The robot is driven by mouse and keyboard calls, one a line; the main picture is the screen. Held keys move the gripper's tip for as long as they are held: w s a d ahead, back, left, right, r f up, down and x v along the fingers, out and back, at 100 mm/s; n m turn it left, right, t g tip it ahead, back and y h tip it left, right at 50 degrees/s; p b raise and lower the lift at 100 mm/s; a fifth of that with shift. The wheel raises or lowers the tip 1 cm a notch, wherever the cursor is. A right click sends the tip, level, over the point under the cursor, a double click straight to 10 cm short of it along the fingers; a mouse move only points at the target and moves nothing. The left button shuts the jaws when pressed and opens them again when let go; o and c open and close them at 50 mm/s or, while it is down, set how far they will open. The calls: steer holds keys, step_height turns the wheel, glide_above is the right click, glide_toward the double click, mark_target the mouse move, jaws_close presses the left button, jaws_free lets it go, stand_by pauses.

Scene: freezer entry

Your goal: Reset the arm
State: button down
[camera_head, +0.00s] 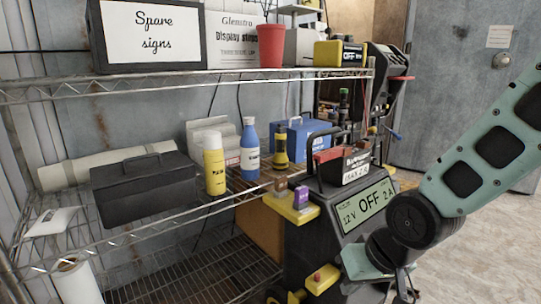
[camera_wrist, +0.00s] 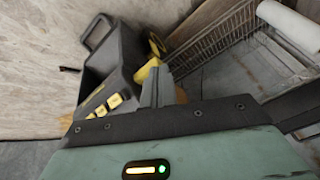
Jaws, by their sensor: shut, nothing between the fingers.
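My arm reaches in from the right in the head view, with the elbow bent and the wrist low. My gripper (camera_head: 404,290) hangs at the lower right, in front of the charger's right side, and is partly cut off by the bottom edge. In the wrist view my gripper (camera_wrist: 158,88) shows its fingers shut together with nothing between them. The black battery charger (camera_head: 362,212) has a display reading "12 V OFF 2 A". It also shows in the wrist view (camera_wrist: 122,70), beyond the fingers and to the left. I cannot tell the exact gap between them.
A wire shelf rack (camera_head: 150,225) fills the left, holding a black toolbox (camera_head: 130,190), a yellow bottle (camera_head: 214,172), a blue bottle (camera_head: 250,150) and a blue case (camera_head: 300,133). A grey door (camera_head: 450,125) stands at the back right. The floor (camera_head: 485,245) at right looks clear.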

steer(key=s+r+n+g+h, duration=0.1)
steer(key=s+r+n+g, duration=0.15)
steer(key=s, duration=0.55)
steer(key=s+r+n+g+h, duration=0.1)
steer(key=s+r+n, duration=0.2)
steer(key=s, duration=0.6)
step_height(320, 180, up, 37)
steer(key=p, duration=3.8)
steer(key=shift+w+a+r, duration=0.2)
steer(key=shift+w+a, duration=0.05)
steer(key=shift+w, duration=0.15)
steer(key=shift+f, duration=0.1)
